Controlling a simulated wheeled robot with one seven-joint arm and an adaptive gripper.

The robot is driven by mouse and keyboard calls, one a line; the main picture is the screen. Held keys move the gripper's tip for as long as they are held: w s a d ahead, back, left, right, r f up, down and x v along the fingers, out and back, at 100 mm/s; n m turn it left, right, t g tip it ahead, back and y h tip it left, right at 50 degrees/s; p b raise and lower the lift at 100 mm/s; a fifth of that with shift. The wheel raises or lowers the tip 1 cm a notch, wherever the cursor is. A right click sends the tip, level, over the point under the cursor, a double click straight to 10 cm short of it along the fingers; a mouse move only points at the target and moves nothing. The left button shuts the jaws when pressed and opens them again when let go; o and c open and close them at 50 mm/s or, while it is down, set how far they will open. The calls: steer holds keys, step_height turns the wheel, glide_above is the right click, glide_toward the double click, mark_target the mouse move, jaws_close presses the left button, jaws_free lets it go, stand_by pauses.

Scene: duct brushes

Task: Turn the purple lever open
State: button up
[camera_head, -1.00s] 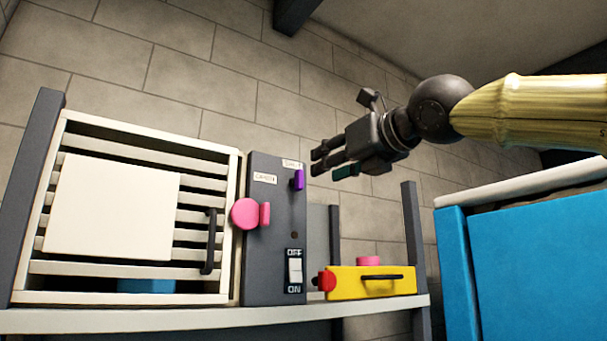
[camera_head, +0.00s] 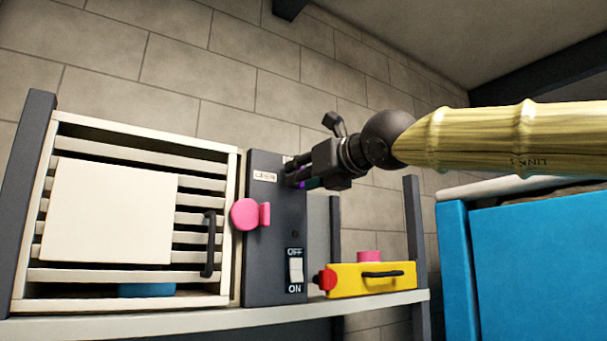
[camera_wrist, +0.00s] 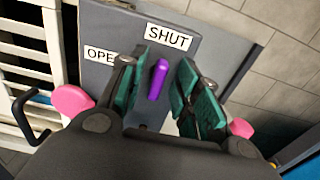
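The purple lever (camera_wrist: 158,79) sits on the front of the dark grey panel (camera_head: 270,225), close to the SHUT label (camera_wrist: 169,38). The OPEN label (camera_wrist: 100,56) is to its left in the wrist view and partly hidden by a finger. My gripper (camera_wrist: 160,92) is open, with its green-padded fingers on either side of the lever and a visible gap on each side. In the head view my gripper (camera_head: 296,174) covers most of the lever; only a bit of purple shows.
A pink knob (camera_head: 246,214) projects from the panel's left, beside the slatted cabinet (camera_head: 138,145) with its black handle (camera_head: 209,243). An OFF/ON switch (camera_head: 295,270) is below. A yellow box (camera_head: 372,280) stands on the shelf (camera_head: 200,322), right of the panel. Blue furniture (camera_head: 530,270) is at right.

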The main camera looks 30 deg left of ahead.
steer(key=shift+s, duration=0.1)
jaws_close()
steer(key=shift+n, duration=0.3)
steer(key=n, duration=1.7)
steer(key=shift+s+f, duration=0.2)
steer(key=shift+n, duration=0.3)
